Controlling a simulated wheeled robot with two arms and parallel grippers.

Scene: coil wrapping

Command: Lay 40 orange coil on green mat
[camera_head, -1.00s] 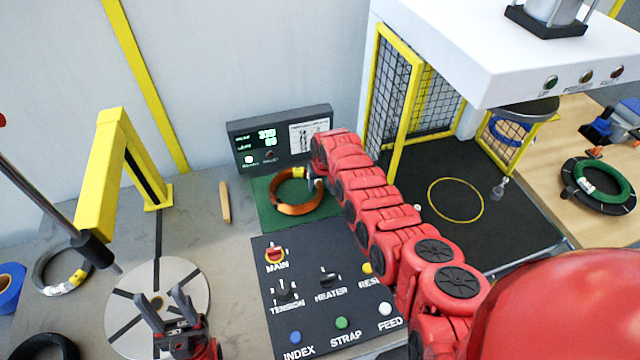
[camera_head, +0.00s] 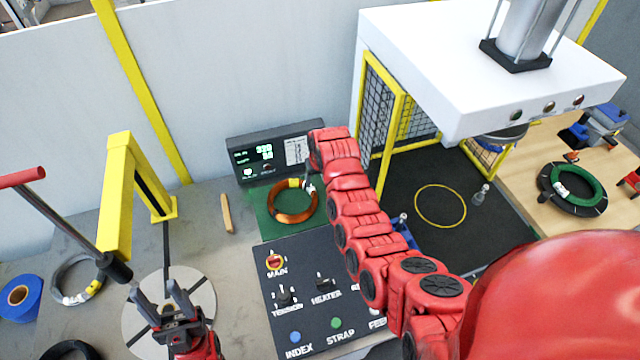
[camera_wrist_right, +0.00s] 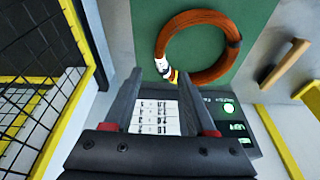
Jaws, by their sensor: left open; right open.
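The orange coil (camera_head: 274,206) lies flat on the green mat (camera_head: 262,226), in front of the display box. Yellow and white bands mark its far side. In the right wrist view the coil (camera_wrist_right: 233,52) is a full ring on the mat (camera_wrist_right: 147,22). My right gripper (camera_head: 311,186) is by the coil's far right side. In the wrist view its fingers (camera_wrist_right: 160,77) are spread and empty, with the coil beyond their tips. My left gripper (camera_head: 160,296) is open and empty above the round grey plate (camera_head: 133,326).
The display box (camera_head: 275,150) stands behind the mat, and the control panel (camera_head: 300,282) lies in front. A wooden stick (camera_head: 227,213) lies left of the mat. A yellow post (camera_head: 118,200) and a caged press (camera_head: 480,75) flank the area.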

